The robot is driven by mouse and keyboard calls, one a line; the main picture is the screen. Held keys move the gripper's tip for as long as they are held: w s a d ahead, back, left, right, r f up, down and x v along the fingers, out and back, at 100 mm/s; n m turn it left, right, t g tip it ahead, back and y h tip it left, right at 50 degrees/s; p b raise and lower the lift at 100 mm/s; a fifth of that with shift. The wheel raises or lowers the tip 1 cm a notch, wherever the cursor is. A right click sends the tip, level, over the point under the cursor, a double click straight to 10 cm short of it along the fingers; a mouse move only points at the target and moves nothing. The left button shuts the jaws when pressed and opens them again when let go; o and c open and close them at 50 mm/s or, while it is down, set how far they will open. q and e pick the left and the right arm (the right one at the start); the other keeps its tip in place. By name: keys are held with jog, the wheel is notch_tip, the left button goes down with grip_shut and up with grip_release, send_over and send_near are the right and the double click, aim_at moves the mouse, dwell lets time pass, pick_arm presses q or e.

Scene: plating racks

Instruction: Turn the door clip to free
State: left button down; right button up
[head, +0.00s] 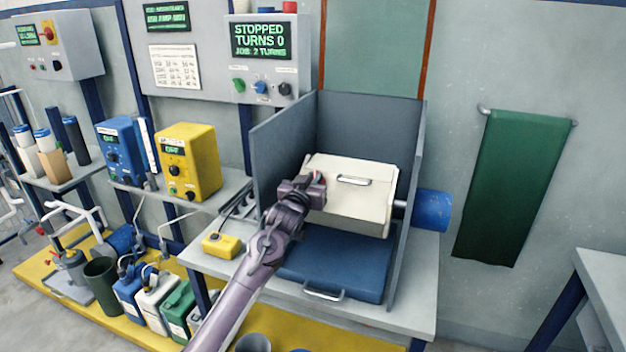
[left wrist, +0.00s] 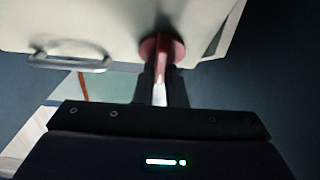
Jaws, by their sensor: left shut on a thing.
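The door clip is a red round piece with a narrow red tab (left wrist: 162,50) on the cream box in the left wrist view. My left gripper (head: 316,184) is at the left front edge of the cream box (head: 352,200) in the head view. Its fingers (left wrist: 162,90) are shut on the clip's tab in the left wrist view. The head view shows only a bit of red by the fingers. The box door has a metal handle (head: 354,181), which also shows in the left wrist view (left wrist: 70,62). My right gripper is in neither view.
Grey panels (head: 285,140) stand left, behind and right of the box. A blue lid with a handle (head: 335,262) lies below it. A yellow device (head: 221,245) sits on the bench at left. A display (head: 261,41) reads STOPPED, TURNS 0, JOB: 2 TURNS.

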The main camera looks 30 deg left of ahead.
pick_arm(q)
jog(key=n+g+y+p, duration=0.1)
jog(key=n+y, duration=0.1)
jog(key=n, duration=0.1)
jog(key=n+g+y+p, duration=0.1)
jog(key=n, duration=0.3)
jog(key=shift+n+y, duration=0.3)
jog(key=shift+y, duration=0.1)
jog(key=n+g+p, duration=0.1)
jog(key=n, duration=0.2)
jog(key=n+g+y, duration=0.1)
jog(key=n+g, duration=0.1)
jog(key=n, duration=0.1)
jog(key=shift+a+n+p, duration=0.1)
jog(key=shift+n+p, duration=0.2)
jog(key=shift+p, duration=0.1)
jog(key=n+g, duration=0.2)
jog(key=n, duration=0.1)
jog(key=shift+s+f+n, duration=0.1)
jog(key=shift+f+n, duration=0.05)
jog(key=shift+n, duration=0.15)
jog(key=shift+a+f+n+g+p, duration=0.1)
jog(key=shift+n+g+p, duration=0.25)
jog(key=shift+n+g, duration=0.75)
jog(key=shift+s+n+t, duration=0.1)
jog(key=shift+n+t, duration=0.2)
jog(key=shift+n, duration=0.1)
jog(key=c, duration=1.5)
grip_release()
